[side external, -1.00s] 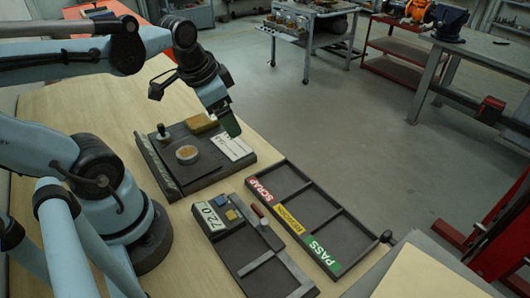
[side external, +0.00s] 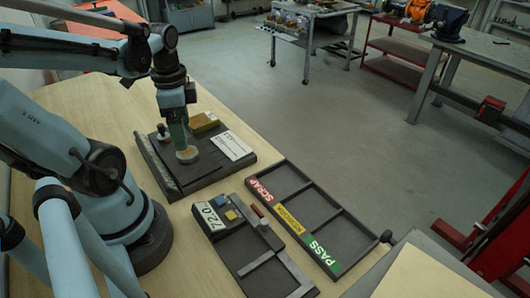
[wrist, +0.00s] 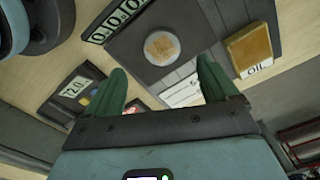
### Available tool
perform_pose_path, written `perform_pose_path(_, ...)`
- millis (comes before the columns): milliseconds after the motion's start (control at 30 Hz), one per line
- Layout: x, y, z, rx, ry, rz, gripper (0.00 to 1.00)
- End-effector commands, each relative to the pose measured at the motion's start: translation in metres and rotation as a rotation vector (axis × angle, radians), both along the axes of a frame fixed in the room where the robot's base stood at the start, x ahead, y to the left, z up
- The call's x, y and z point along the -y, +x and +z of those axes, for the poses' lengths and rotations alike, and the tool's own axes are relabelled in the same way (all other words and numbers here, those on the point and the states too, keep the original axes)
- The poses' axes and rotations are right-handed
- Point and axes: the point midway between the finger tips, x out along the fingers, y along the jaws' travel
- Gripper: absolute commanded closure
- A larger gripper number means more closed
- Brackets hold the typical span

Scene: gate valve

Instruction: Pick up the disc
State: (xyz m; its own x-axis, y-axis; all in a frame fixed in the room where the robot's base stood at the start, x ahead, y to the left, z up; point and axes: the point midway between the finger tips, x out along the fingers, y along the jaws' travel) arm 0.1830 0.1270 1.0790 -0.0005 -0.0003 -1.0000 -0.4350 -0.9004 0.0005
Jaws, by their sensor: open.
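My gripper is open and holds nothing. I cannot tell whether a finger touches the disc.
A 72.0 display unit (side external: 210,216) and a SCRAP, REWORK and PASS tray (side external: 341,208) lie nearer the camera. The tray's compartments look empty.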

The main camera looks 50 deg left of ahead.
Motion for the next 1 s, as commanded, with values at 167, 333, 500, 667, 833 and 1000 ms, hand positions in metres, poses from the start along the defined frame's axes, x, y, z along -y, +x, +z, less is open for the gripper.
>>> perform_pose_path(167, 0.000, 0.000, -0.010, 0.000, 0.000, 0.000, 0.13)
perform_pose_path(333, 0.000, 0.000, -0.015, 0.000, 0.000, 0.000, 0.13)
perform_pose_path(500, -0.002, 0.000, -0.028, 0.000, 0.000, 0.001, 0.13)
perform_pose_path(667, -0.004, 0.001, -0.042, 0.000, 0.001, 0.000, 0.13)
perform_pose_path(833, -0.004, 0.001, -0.055, 0.001, 0.000, 0.000, 0.13)
perform_pose_path(1000, -0.004, 0.001, -0.063, 0.002, 0.001, 0.000, 0.13)
